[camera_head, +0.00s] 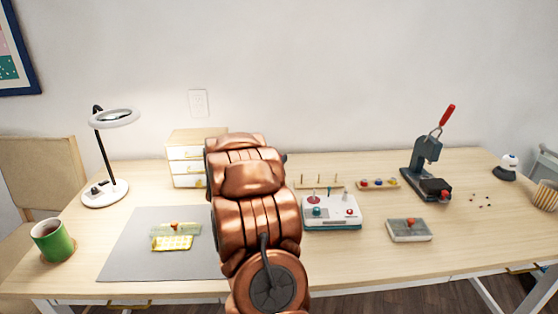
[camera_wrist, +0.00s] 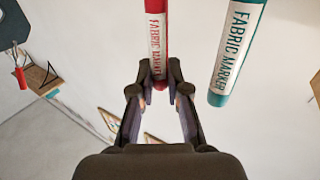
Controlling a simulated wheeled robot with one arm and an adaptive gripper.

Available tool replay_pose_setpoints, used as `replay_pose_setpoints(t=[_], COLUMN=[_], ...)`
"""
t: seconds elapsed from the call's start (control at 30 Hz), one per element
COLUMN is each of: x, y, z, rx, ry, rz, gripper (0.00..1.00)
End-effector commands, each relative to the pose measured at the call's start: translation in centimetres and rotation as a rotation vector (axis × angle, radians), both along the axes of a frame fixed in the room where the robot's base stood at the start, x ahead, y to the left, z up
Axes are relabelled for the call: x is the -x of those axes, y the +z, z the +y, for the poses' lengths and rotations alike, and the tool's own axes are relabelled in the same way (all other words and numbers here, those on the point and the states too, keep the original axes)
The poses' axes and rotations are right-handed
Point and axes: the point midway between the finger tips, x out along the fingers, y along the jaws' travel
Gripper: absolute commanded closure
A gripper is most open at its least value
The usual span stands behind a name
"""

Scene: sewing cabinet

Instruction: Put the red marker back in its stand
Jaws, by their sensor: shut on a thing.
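Whatever holds the teal marker is outside the view. In the head view my copper-coloured arm hides my gripper and both markers. I cannot make out the marker stand in either view.
The table's right front is mostly clear.

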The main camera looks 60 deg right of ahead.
Motion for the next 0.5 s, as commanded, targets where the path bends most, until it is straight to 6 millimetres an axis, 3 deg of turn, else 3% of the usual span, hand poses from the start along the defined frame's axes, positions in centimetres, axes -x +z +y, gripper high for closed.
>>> replay_pose_setpoints(t=[0.5], x=[-0.02], y=[-0.65], z=[0.01], rx=[0.0], ry=[0.0], rz=[0.0], gripper=[1.0])
